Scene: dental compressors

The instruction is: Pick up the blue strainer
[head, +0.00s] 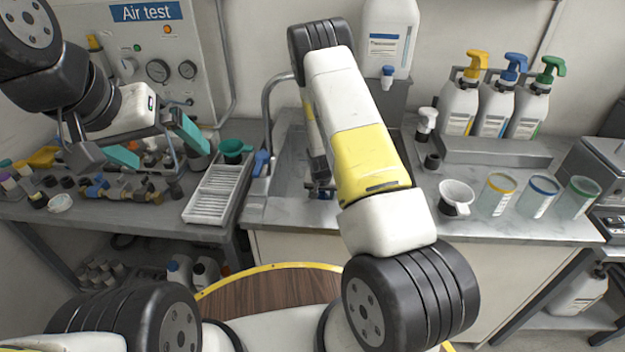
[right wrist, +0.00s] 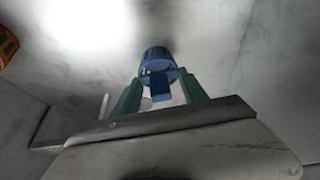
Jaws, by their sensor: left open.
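In the right wrist view, a blue cup-like piece with a short tab, seemingly the blue strainer (right wrist: 156,60), is just past my right fingertips. My right gripper (right wrist: 160,80) has its teal fingers apart, one on each side of the tab, with visible gaps. I cannot tell whether either finger touches it. In the head view my right arm reaches over the sink and hides most of that gripper and the strainer; only dark and blue bits show below the forearm. My left gripper (head: 155,144) is open and empty above the left bench.
The sink (head: 290,165) is behind my right arm. A green strainer (head: 233,148) stands by a white rack (head: 213,195). A white strainer (head: 456,195) and several clear cups are on the right counter. Small fittings crowd the left bench.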

